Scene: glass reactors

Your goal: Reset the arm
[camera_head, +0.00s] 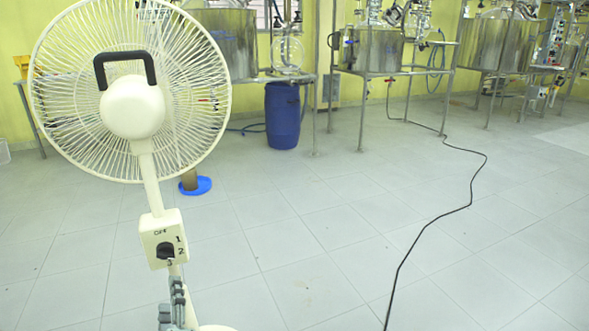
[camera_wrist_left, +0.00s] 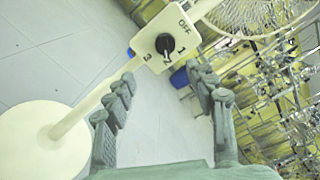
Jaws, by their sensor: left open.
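A white standing fan (camera_head: 133,105) is in front of me at the left of the head view. Its control box (camera_head: 163,238) carries a black knob (camera_head: 166,251) and the marks OFF, 1, 2 and 3. I cannot tell which mark the knob points to. My left gripper (camera_head: 177,287) is just below the box in the head view. In the left wrist view my left gripper (camera_wrist_left: 167,77) is open and empty, and the knob (camera_wrist_left: 165,44) shows beyond the fingertips, apart from them. My right gripper is in neither view.
The fan's round base (camera_wrist_left: 40,140) stands on the tiled floor. A blue barrel (camera_head: 282,115) and steel reactors (camera_head: 372,50) on frames stand along the back wall. A black cable (camera_head: 430,222) crosses the floor. The floor at the right is mostly clear.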

